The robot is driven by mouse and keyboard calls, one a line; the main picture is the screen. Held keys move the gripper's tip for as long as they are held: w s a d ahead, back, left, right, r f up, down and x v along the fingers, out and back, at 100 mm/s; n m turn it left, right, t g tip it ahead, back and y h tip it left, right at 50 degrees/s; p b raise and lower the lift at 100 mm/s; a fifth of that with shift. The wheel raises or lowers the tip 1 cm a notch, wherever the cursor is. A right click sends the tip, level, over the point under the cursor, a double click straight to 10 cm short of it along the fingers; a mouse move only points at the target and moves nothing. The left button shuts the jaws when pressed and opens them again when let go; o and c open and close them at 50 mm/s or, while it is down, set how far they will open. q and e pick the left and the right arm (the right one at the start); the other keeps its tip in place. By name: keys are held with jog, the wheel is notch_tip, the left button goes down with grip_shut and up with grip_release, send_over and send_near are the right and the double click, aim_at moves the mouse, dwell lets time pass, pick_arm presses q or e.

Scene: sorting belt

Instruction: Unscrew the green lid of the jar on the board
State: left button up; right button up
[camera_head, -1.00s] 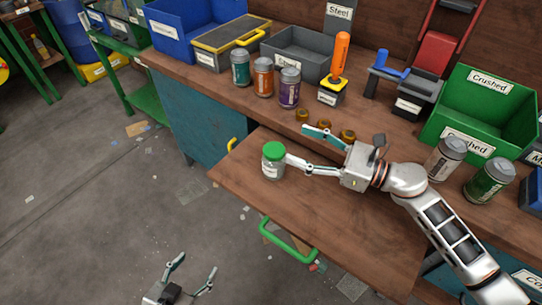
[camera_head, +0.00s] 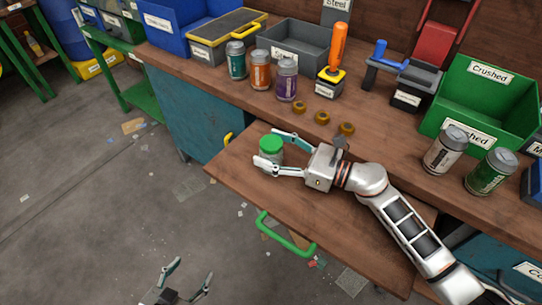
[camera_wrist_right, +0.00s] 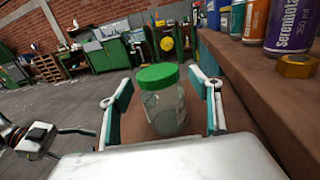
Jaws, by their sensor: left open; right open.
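The glass jar (camera_head: 270,158) with its green lid (camera_head: 271,144) stands upright on the pull-out wooden board (camera_head: 330,235). My right gripper (camera_head: 268,151) is open, with one finger on each side of the jar. In the right wrist view the jar (camera_wrist_right: 164,108) and lid (camera_wrist_right: 158,76) stand between the two open fingers, with a gap visible on both sides. My left gripper (camera_head: 190,277) is open and empty, low in the head view, over the floor and away from the board.
Several brass nuts (camera_head: 322,118) and cans (camera_head: 287,80) stand on the bench behind the board. An orange-handled tool (camera_head: 338,50), a green crate (camera_head: 485,105) and two more cans (camera_head: 445,150) are further right. A green handle (camera_head: 285,235) is on the board's front edge.

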jog(key=shift+w+a, duration=0.1)
jog(key=c, duration=1.4)
notch_tip(320, 180, up, 11)
jog(key=p, duration=0.3)
jog(key=shift+p, duration=0.35)
pick_arm(q)
jog(key=r+p, duration=0.1)
jog(key=d+r+p, duration=0.1)
jog(key=r, duration=0.2)
jog(key=shift+s+d+r+p, duration=0.2)
jog(key=shift+d+r+p, duration=0.1)
jog(key=shift+p, duration=0.1)
pick_arm(e)
notch_tip(320, 180, up, 9)
